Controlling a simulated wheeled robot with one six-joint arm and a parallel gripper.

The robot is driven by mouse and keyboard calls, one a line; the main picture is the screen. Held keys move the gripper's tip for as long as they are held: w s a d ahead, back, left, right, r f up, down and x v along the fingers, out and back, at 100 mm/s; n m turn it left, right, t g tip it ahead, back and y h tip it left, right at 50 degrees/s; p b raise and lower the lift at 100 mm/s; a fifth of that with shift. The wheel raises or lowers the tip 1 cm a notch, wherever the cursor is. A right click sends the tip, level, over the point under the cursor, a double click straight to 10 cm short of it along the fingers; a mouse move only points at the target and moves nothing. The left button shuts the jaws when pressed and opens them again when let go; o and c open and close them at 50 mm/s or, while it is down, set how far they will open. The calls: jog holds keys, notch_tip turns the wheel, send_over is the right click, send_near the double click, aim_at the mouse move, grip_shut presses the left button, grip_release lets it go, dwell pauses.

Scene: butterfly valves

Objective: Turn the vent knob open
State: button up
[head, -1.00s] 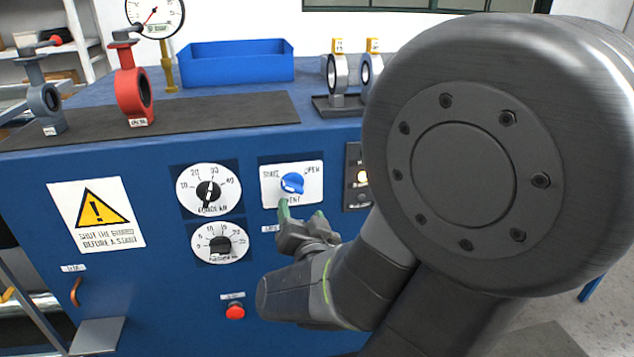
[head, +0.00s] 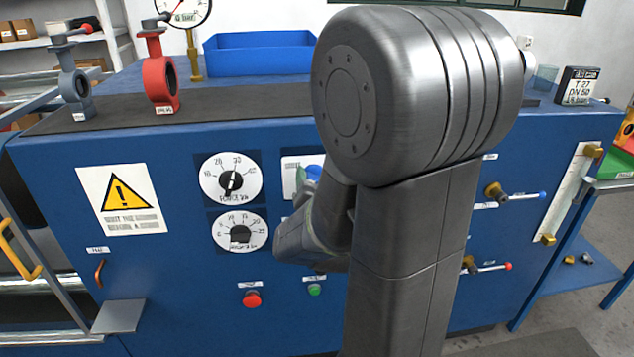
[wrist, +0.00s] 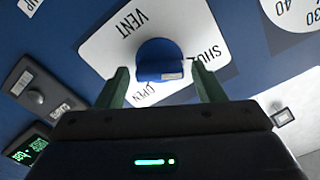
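The blue vent knob (wrist: 158,58) sits on a white plate (wrist: 105,50) lettered VENT, SHUT and OPEN. In the wrist view the plate appears rotated, with OPEN below the knob and SHUT at its right. My gripper (wrist: 160,72) is open. Its two green fingers stand on either side of the knob, with a visible gap on each side. In the head view the knob (head: 314,172) shows only in part, beside a green finger of my gripper (head: 301,180). My arm hides the rest of the plate and knob there.
Two black dials on white faces, an upper (head: 231,181) and a lower (head: 239,232), are left of the knob. A red button (head: 252,300) and a green button (head: 315,290) are below. A dark switch box (wrist: 38,92) and a green-lit display (wrist: 32,150) are also on the panel.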

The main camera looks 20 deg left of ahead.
jog(key=c, duration=0.8)
jog(key=shift+f+m+b, duration=0.15)
jog(key=shift+m+b, duration=0.25)
jog(key=shift+b, duration=0.3)
jog(key=shift+f+m+b, duration=0.15)
jog(key=shift+m+b, duration=4.55)
jog(key=shift+m, duration=1.1)
jog(key=shift+f+m+b, duration=0.15)
jog(key=shift+m+b, duration=4.5)
jog(key=shift+m, duration=1.15)
